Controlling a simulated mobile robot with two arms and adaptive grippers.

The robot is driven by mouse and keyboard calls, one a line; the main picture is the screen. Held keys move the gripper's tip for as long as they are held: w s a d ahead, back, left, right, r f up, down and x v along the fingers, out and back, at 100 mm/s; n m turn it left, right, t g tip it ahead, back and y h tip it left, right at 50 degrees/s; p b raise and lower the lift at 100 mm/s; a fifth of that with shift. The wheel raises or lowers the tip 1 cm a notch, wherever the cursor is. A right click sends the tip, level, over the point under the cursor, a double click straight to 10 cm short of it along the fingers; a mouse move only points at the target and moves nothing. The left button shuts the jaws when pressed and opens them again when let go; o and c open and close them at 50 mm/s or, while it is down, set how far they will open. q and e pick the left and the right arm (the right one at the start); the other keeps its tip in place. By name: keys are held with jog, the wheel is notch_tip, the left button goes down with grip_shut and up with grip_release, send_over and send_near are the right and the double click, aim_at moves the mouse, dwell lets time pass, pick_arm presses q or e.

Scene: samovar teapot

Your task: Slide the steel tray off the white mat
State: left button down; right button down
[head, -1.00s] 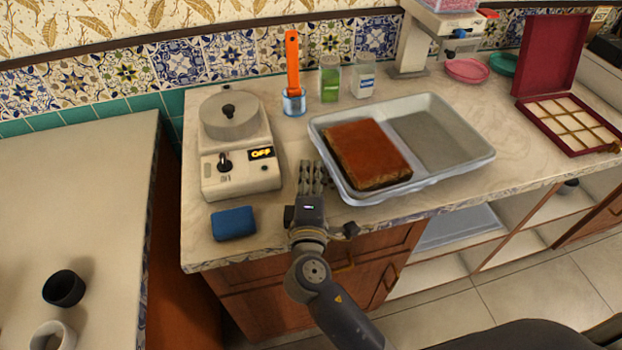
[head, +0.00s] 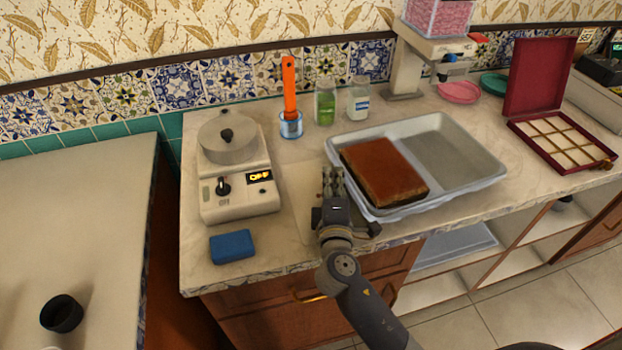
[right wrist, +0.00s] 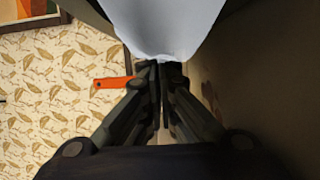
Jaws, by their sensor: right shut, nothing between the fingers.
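The grey steel tray (head: 470,167) lies on the counter, with a brown slab (head: 385,172) in its left half and its right half empty. My right gripper (head: 333,172) is shut and empty, right beside the tray's left wall and apparently touching it. In the right wrist view the shut fingertips (right wrist: 160,66) meet a pale surface (right wrist: 165,25) that looks like the tray's side. A faint paler patch (head: 303,203) on the counter left of the gripper may be the white mat; its extent under the tray is hidden. My left gripper is out of view.
A white scale marked OFF (head: 238,200) and a blue sponge (head: 232,246) stand left of the gripper. Jars (head: 325,105) and an orange-handled tool (head: 290,90) stand behind. A maroon compartment box (head: 565,145) is to the right, with a bare counter gap before it.

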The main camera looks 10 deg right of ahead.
aim_at(368, 172)
jog(key=d, duration=0.8)
jog(key=shift+s+d, duration=0.1)
jog(key=shift+d, duration=0.1)
